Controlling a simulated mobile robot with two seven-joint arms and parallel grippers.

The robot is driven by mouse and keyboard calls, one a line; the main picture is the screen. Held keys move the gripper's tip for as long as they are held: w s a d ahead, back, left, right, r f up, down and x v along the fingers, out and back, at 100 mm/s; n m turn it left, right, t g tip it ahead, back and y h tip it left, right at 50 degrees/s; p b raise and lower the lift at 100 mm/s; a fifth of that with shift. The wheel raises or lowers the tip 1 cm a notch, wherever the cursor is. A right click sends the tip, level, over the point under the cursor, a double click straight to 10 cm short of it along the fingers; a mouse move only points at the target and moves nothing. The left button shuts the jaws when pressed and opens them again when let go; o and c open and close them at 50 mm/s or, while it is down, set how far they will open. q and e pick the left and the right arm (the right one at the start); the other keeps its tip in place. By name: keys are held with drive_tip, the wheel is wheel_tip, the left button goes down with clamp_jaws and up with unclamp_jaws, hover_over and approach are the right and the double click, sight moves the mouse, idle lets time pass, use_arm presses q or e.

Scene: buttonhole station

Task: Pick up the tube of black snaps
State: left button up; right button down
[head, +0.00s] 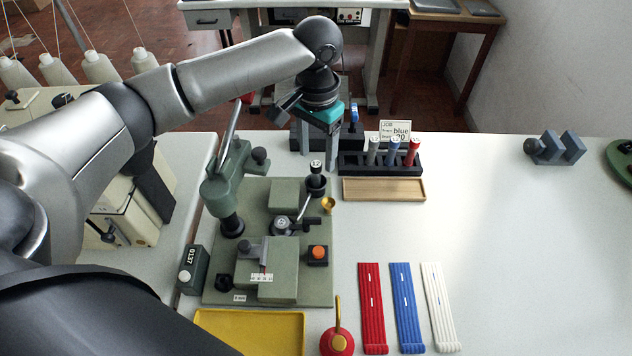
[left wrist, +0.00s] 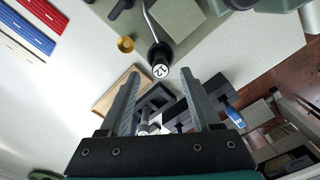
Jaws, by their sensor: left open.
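A black tube with a white numbered top (head: 316,168) stands upright in a dark cup at the back right of the green machine plate. It also shows in the left wrist view (left wrist: 160,62), just beyond and between the fingertips. My left gripper (head: 319,158) is open and points down at the tube's top, with a finger on either side in the picture. I cannot tell how far above the tube the fingertips are. In the left wrist view the gap between the fingers (left wrist: 160,76) is empty at the tips. My right gripper is out of view.
A black rack (head: 350,166) holds grey, blue and red tubes (head: 412,152) beside a card reading "blue". A wooden tray (head: 385,190) lies before it. The lever machine (head: 228,185) stands left. Red, blue and white strips (head: 407,300) lie in front; the table's right is mostly clear.

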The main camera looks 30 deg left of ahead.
sight(316, 163)
use_arm(q)
drive_tip(key=shift+f, duration=0.85)
wheel_tip(316, 163, down, 4)
drive_tip(key=shift+f+b, duration=0.1)
drive_tip(key=shift+b, duration=0.9)
clamp_jaws()
